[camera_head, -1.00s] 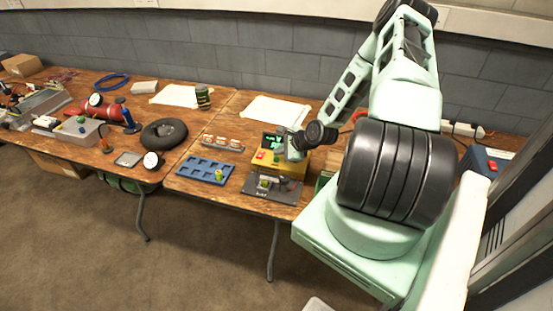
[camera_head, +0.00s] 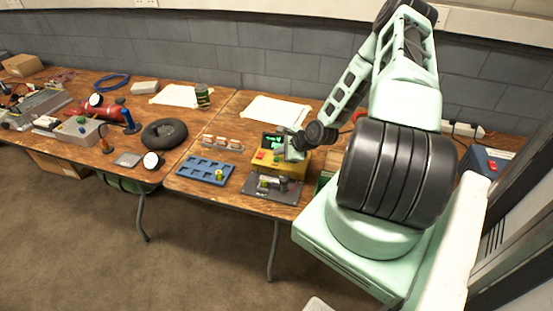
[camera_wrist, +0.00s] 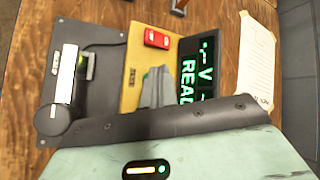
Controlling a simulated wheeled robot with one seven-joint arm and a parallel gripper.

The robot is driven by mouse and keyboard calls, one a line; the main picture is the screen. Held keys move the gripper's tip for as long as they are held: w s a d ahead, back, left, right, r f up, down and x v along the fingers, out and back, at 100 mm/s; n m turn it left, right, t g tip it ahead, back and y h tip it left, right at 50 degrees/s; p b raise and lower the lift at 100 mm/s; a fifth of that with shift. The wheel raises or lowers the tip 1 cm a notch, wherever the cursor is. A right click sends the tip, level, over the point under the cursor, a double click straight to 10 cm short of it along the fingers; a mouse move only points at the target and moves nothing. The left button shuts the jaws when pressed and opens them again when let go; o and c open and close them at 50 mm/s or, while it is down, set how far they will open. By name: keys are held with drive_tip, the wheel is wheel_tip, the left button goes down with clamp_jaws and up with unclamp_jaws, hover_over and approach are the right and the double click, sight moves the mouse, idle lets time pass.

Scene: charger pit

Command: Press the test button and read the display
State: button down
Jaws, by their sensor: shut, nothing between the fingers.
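The yellow tester (camera_head: 290,167) stands on the right-hand table. In the wrist view its yellow face (camera_wrist: 133,62) carries a red rocker switch (camera_wrist: 157,38). Its dark display (camera_wrist: 197,68) shows green characters: dashes with a V, and "READ" with the rest cut off. My gripper (camera_head: 284,154) is shut and empty, with its fingertips over the tester's face. In the wrist view the closed fingers (camera_wrist: 156,86) lie between the yellow face and the display. I cannot make out the test button there; the fingers may hide it. Contact cannot be told.
A dark cradle (camera_head: 262,191) with a lever sits in front of the tester. A blue tray (camera_head: 203,170) with a small yellow-green item and a rack of cells (camera_head: 222,143) are to its left. A paper sheet (camera_head: 275,110) lies behind. The left table is crowded.

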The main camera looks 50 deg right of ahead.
sight(279, 162)
drive_tip(key=shift+f, duration=0.15)
drive_tip(key=shift+f, duration=0.25)
drive_tip(key=shift+f+b, duration=0.4)
drive_tip(key=shift+b, duration=0.1)
idle(0.8)
drive_tip(key=shift+r+p, duration=0.75)
drive_tip(key=shift+r, duration=0.1)
drive_tip(key=shift+r, duration=0.1)
wheel_tip(279, 162, up, 5)
drive_tip(key=p, duration=0.4)
idle(0.9)
